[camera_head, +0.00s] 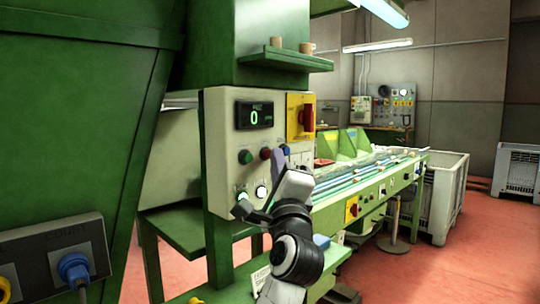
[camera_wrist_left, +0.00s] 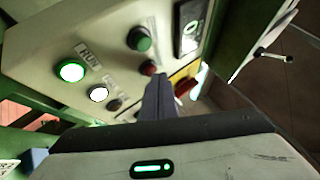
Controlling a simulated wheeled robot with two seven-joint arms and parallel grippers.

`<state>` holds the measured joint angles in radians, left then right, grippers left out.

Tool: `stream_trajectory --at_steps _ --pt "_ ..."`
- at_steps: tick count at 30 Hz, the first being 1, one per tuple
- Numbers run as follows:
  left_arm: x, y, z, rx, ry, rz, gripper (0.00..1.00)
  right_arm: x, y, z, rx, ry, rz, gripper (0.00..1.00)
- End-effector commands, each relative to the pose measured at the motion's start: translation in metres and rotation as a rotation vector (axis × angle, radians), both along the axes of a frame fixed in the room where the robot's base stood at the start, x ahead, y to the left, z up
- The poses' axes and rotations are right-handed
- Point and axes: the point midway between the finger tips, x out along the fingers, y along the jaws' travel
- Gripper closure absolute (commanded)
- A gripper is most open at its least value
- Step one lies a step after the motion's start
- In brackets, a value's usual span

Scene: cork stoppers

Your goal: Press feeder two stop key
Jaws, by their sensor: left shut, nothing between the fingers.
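The pale control panel (camera_head: 225,120) carries a display (camera_head: 254,115) reading 0, with a green button (camera_head: 245,157) and a red button (camera_head: 265,153) below it. Lower down are a lit green button (camera_head: 242,197) and a lit white button (camera_head: 261,192). In the left wrist view the lit green button (camera_wrist_left: 71,71) has a RUN label beside it, and a dark button (camera_wrist_left: 114,105) follows the white one (camera_wrist_left: 98,94). I cannot read which key is feeder two stop. My left gripper (camera_head: 277,157) is shut and empty in front of the panel, hiding part of it; contact is unclear.
A yellow plate with a red switch (camera_head: 307,116) is at the panel's upper right. A green shelf (camera_head: 285,62) holds corks above. A green conveyor (camera_head: 375,175) runs back to the right beside a pale crate (camera_head: 447,195). Red floor (camera_head: 470,260) is open at right.

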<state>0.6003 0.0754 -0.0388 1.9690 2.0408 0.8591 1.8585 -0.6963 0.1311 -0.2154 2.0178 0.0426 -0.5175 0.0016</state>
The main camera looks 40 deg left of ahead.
Motion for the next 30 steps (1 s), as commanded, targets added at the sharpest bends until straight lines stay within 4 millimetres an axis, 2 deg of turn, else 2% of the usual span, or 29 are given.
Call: stream_trajectory --at_steps 17,30 --pt "0.0 0.003 0.0 0.0 -0.001 0.001 1.0 0.005 0.0 0.003 0.0 -0.01 0.0 0.69" --pt "-0.001 -0.014 0.0 -0.001 -0.001 0.0 1.0 0.004 0.0 -0.003 0.0 -0.009 0.0 0.69"
